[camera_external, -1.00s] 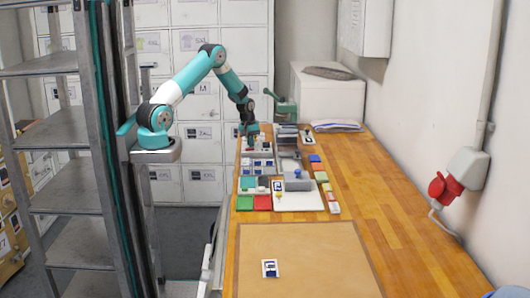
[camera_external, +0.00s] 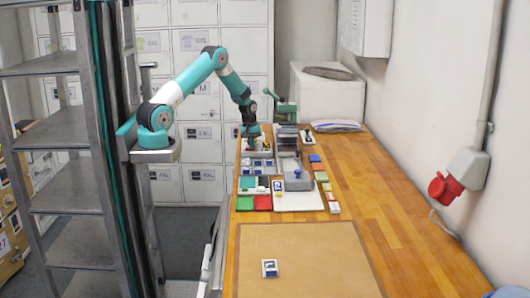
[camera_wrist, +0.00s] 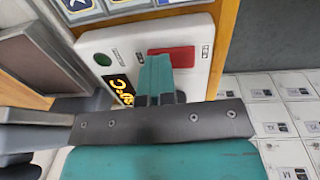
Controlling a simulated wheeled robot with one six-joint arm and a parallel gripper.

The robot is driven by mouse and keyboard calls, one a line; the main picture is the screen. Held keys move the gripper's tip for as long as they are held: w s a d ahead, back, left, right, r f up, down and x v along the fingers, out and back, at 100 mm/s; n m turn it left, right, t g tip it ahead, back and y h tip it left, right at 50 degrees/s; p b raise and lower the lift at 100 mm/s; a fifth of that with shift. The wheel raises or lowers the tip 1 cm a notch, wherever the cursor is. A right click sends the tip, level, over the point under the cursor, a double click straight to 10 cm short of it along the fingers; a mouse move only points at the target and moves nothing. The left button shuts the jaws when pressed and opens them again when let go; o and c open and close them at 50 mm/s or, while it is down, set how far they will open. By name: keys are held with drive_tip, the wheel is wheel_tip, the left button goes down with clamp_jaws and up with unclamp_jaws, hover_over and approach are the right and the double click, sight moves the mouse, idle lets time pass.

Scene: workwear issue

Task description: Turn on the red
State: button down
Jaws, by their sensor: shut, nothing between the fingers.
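A pale device (camera_wrist: 200,83) lies under my gripper in the wrist view. A dark round part shows beside the fingers. In the external view my gripper (camera_external: 252,143) is low at the bench's far left, and hides much of the device there.
A green clamp-like tool (camera_external: 285,110) is behind. A red plug (camera_external: 440,188) hangs on the right wall. The bench's right side is clear.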

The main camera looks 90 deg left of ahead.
sight(245, 150)
drive_tip(key=shift+s+d, duration=0.1)
drive_tip(key=shift+s, duration=0.65)
drive_tip(key=shift+r, duration=0.1)
drive_tip(key=r+p, duration=0.1)
drive_tip(key=r, duration=0.1)
drive_tip(key=r+p, duration=0.2)
drive_tip(key=shift+s+r+p, duration=0.2)
drive_tip(key=shift+r+p, duration=0.05)
drive_tip(key=shift+p, duration=0.05)
wheel_tip(245, 150, up, 9)
drive_tip(key=s+b, duration=0.1)
drive_tip(key=b, duration=0.2)
drive_tip(key=shift+s+r+b, duration=0.15)
drive_tip(key=shift+s+b, duration=0.1)
drive_tip(key=shift+b, duration=0.15)
